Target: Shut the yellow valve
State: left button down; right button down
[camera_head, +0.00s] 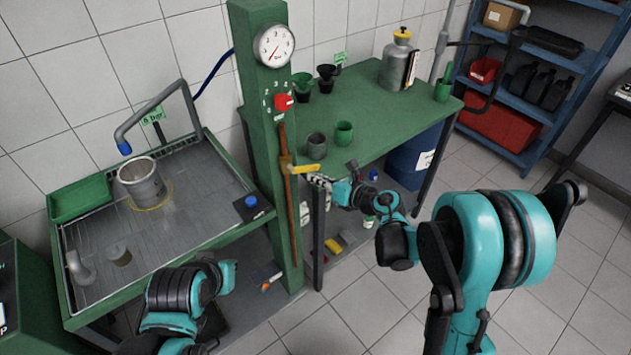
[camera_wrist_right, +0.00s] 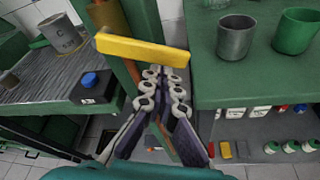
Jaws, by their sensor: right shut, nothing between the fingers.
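The yellow valve (camera_head: 306,168) has a bar handle on a copper pipe (camera_head: 288,200) that runs down the front of the green post (camera_head: 261,75). The handle sticks out to the right, across the pipe. In the right wrist view the yellow handle (camera_wrist_right: 142,50) lies nearly level, just beyond my fingertips. My right gripper (camera_head: 318,182) is shut and empty, just below the handle in the head view; it also shows in the wrist view (camera_wrist_right: 165,78). I cannot tell whether the fingertips touch the handle. My left arm shows at the bottom left, but its gripper does not show.
A pressure gauge (camera_head: 274,46) and a red knob (camera_head: 284,102) are on the post. Left is a sink bench with a metal pot (camera_head: 141,182) and a blue-capped item (camera_head: 252,203). Right is a green table (camera_head: 375,115) with cups (camera_head: 344,133) near its front edge.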

aim_at(315, 167)
jog(key=n, duration=0.1)
jog(key=r+p, duration=0.1)
jog(key=r+n+h, duration=0.1)
jog(key=shift+w+d+r+n+t, duration=0.15)
jog(key=shift+w+d+n+t, duration=0.15)
jog(key=shift+d+t, duration=0.1)
jog(key=shift+w+d+r, duration=0.1)
jog(key=shift+r, duration=0.2)
